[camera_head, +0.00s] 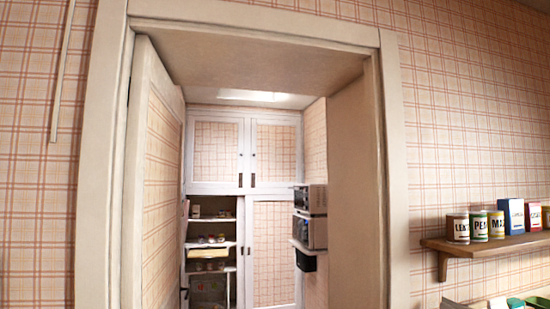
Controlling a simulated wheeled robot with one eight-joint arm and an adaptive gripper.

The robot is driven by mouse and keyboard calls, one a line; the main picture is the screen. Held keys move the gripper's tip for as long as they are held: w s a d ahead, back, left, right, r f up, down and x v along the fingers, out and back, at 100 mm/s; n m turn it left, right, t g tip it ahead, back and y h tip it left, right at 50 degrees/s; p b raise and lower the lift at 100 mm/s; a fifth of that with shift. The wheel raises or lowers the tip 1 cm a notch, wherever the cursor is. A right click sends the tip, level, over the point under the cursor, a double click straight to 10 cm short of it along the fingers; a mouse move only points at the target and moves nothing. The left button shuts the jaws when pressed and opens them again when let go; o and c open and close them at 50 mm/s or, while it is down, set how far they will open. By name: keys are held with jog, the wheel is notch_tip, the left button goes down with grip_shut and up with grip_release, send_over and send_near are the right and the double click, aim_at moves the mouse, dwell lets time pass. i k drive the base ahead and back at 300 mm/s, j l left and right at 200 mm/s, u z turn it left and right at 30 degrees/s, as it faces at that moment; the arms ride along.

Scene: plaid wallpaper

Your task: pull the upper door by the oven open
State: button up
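Through the doorway, a white-framed cupboard with plaid panels fills the far wall. Its upper right door (277,152) looks shut and is the upper door nearer the oven. My gripper is not in view.
The doorway frame (395,160) stands before me. A plaid room door (158,190) is swung inward at its left. Below, the cupboard shows open shelves (208,240) and a lower right door (273,250). A wall shelf (490,243) with several cans and boxes is at right.

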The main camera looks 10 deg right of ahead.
aim_at(276, 146)
jog(key=i, duration=2.55)
jog(key=i+z, duration=0.1)
jog(key=i, duration=2.4)
jog(key=j, duration=0.1)
